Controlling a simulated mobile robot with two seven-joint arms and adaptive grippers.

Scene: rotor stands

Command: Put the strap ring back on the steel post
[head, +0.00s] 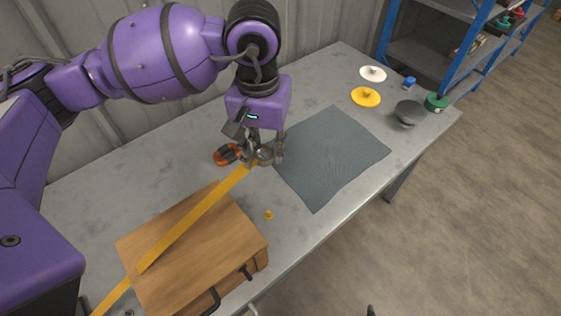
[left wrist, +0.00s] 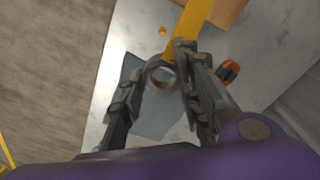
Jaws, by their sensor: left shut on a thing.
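My left gripper (head: 264,150) is shut on the grey strap ring (head: 266,158), above the table left of the dark mat. In the left wrist view the ring (left wrist: 160,75) sits between the two fingers of the gripper (left wrist: 160,82). A flat yellow strap (head: 190,217) runs from the ring down across the wooden box; its end also shows in the left wrist view (left wrist: 188,25). I cannot make out the steel post with certainty. My right gripper is not in view.
The wooden box (head: 210,255) with dark handles stands at the table's front left. An orange and black object (head: 222,156) lies beside the gripper. A small yellow piece (head: 269,215) lies near the box. The mat (head: 335,155) is bare. Lidded items, including a yellow disc (head: 366,97), stand at the right.

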